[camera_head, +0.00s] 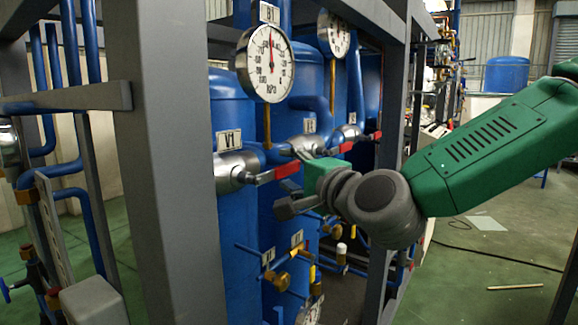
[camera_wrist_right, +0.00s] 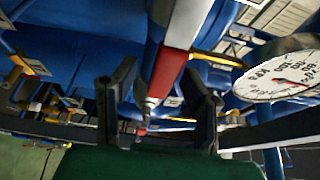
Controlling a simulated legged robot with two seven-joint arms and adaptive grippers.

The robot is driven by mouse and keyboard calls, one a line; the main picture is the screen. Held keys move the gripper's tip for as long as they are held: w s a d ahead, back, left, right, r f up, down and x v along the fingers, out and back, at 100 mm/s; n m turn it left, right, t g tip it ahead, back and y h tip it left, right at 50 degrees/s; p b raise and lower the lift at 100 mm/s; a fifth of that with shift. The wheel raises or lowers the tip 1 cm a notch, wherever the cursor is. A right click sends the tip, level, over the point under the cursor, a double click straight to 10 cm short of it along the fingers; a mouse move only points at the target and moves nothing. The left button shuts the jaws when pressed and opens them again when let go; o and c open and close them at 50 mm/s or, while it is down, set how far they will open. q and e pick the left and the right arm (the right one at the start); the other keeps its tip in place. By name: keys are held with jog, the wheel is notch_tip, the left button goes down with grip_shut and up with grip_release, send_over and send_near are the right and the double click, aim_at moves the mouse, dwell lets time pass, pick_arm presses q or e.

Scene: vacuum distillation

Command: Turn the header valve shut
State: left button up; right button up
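A valve (camera_head: 236,171) with a silver body and a red lever (camera_head: 280,172) sits on the blue pipework below a V1 label. A second silver valve with a red lever (camera_head: 360,141) is further back to the right. I cannot tell which one is the header valve. My right gripper (camera_head: 292,187) is close to the nearer lever's end. In the right wrist view, the right gripper (camera_wrist_right: 160,70) is open, its dark fingers apart, with a red and white lever (camera_wrist_right: 172,65) seen between them; contact is unclear. My left gripper is not in view.
A round pressure gauge (camera_head: 265,63) stands above the nearer valve, and another gauge (camera_head: 334,33) is behind it. A grey frame post (camera_head: 160,150) stands left of the valves. Small brass valves (camera_head: 280,281) are below. Open green floor (camera_head: 490,235) lies to the right.

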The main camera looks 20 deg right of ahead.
jog(key=shift+w+a, duration=0.15)
jog(key=shift+a, duration=0.15)
grip_shut()
jog(key=shift+f, duration=0.1)
